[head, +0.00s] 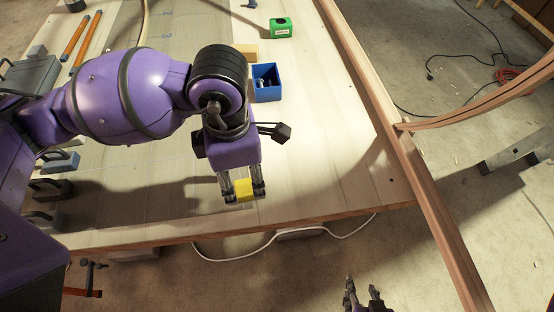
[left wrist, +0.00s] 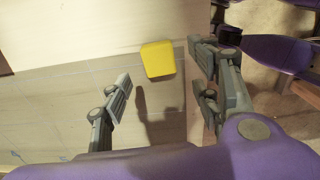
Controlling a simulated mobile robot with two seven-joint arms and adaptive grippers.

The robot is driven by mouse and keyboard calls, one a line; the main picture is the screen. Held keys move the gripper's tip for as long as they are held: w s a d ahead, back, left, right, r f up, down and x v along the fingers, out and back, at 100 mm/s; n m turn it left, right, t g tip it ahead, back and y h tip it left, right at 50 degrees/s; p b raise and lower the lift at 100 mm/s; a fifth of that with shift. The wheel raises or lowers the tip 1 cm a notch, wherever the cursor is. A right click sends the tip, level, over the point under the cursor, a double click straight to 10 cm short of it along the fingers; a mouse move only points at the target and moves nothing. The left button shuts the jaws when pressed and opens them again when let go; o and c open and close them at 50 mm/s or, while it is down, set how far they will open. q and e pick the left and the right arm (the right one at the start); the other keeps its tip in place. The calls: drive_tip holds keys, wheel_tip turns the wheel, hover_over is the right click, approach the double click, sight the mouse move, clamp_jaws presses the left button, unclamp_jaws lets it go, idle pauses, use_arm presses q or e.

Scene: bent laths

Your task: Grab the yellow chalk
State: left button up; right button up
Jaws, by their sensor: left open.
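The yellow chalk (head: 245,190) is a short, blocky yellow piece near the front edge of the pale table. My left gripper (head: 243,197) is open above it, with the chalk showing between its two fingers. In the left wrist view the chalk (left wrist: 158,58) shows between and slightly beyond the open fingertips (left wrist: 160,63); I see no finger closed on it. The finger on the right looks nearer to it than the left one. My right gripper (head: 362,292) is at the bottom of the head view, off the table, with its fingers apart and empty.
A blue open box (head: 266,82), a green box (head: 281,28) and a tan block (head: 246,50) stand farther back. Several clamps (head: 60,162) line the left side. A long wooden lath (head: 390,120) runs along the right edge. A white cable (head: 300,230) hangs below the front edge.

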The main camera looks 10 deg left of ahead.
sight(245, 187)
use_arm(q)
wheel_tip(245, 187, down, 5)
drive_tip(key=shift+w+d+f, duration=0.1)
drive_tip(key=shift+f, duration=0.1)
drive_tip(key=shift+c, duration=0.5)
drive_tip(key=c, duration=1.2)
